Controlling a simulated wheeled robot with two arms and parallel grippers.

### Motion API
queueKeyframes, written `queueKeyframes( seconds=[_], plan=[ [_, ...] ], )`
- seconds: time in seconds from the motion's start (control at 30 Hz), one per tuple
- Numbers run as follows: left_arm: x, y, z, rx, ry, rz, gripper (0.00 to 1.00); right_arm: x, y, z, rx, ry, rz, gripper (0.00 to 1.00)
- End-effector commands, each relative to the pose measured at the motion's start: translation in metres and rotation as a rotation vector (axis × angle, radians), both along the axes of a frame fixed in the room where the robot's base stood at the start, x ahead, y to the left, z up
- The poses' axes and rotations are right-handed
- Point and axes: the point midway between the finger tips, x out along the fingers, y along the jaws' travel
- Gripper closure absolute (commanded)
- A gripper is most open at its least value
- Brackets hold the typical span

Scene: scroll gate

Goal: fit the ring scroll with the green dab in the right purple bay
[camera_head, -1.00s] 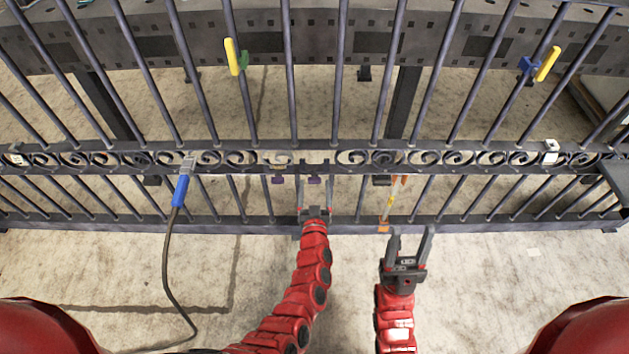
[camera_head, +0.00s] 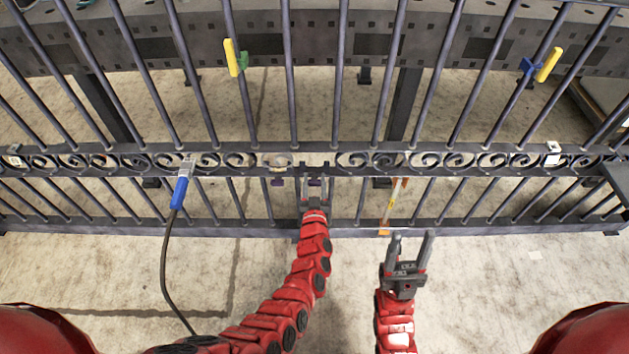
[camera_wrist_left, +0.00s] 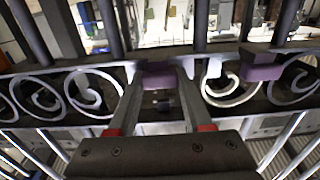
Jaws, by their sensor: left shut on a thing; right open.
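The dark gate has a middle rail of curled scrolls (camera_head: 410,160) with a gap near its middle. Two purple bays show under the gap, a left one (camera_head: 278,181) and a right one (camera_head: 314,182); in the left wrist view one purple block (camera_wrist_left: 158,76) is between my fingers and the other (camera_wrist_left: 262,72) is to the right. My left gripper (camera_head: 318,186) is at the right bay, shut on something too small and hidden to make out. No green dab is discernible on a scroll. My right gripper (camera_head: 411,243) is open and empty, in front of the gate.
A blue-handled tool (camera_head: 180,190) on a black cable hangs on the rail at the left. A yellow clamp (camera_head: 231,57) and a blue-yellow one (camera_head: 547,65) sit on upper bars. An orange-yellow item (camera_head: 392,205) stands right of my left gripper.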

Motion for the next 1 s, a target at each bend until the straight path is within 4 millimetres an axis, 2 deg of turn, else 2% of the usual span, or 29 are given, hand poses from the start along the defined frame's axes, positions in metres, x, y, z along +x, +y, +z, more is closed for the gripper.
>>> queueKeyframes(
  seconds=[0.03,0.1,1.0],
  plan=[
    [-0.0001,0.0,-0.0001,0.0,0.0,0.0,0.9,0.0,0.0,0.0,0.0,0.0,0.0,0.48],
    [0.0,0.0,0.0,0.0,0.0,0.0,1.0,0.0,0.0,0.0,0.0,0.0,0.0,0.48],
    [-0.0001,-0.0001,0.0,0.0,0.0,0.0,1.0,0.0,0.0,-0.0001,0.0,0.0,0.0,0.48]
  ],
)
